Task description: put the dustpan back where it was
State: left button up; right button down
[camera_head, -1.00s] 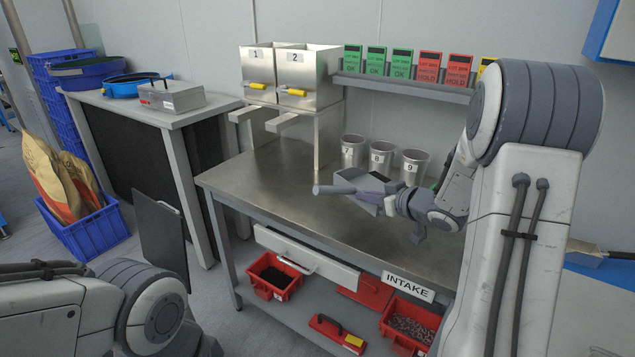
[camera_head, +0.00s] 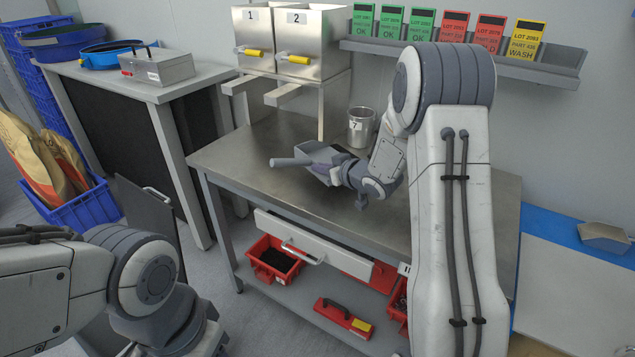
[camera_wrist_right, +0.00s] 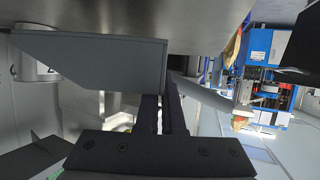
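The dustpan is a grey pan with a round grey handle (camera_head: 290,162). It is in my right gripper (camera_head: 338,171), held above the steel table, and the gripper and wrist partly hide it. In the right wrist view, the dark grey pan (camera_wrist_right: 90,60) extends to the left and the handle (camera_wrist_right: 205,97) to the right of the dark fingers (camera_wrist_right: 162,115), which close on it between the two. My left arm is at the lower left of the head view; its gripper is out of view.
The steel table (camera_head: 240,160) has hoppers (camera_head: 312,50) and cup 7 (camera_head: 361,127) at the back. Red bins (camera_head: 273,262) sit on its lower shelf. A metal scoop (camera_head: 605,237) lies on the blue-edged surface at right. The table's left front is clear.

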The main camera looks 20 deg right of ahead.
jog(key=shift+w+a+f, duration=0.25)
jog(key=shift+a+f, duration=0.05)
jog(key=shift+f, duration=1.85)
jog(key=shift+f+b, duration=0.1)
jog(key=shift+b, duration=0.25)
jog(key=c, duration=1)
grip_release()
jog(key=shift+c, duration=0.2)
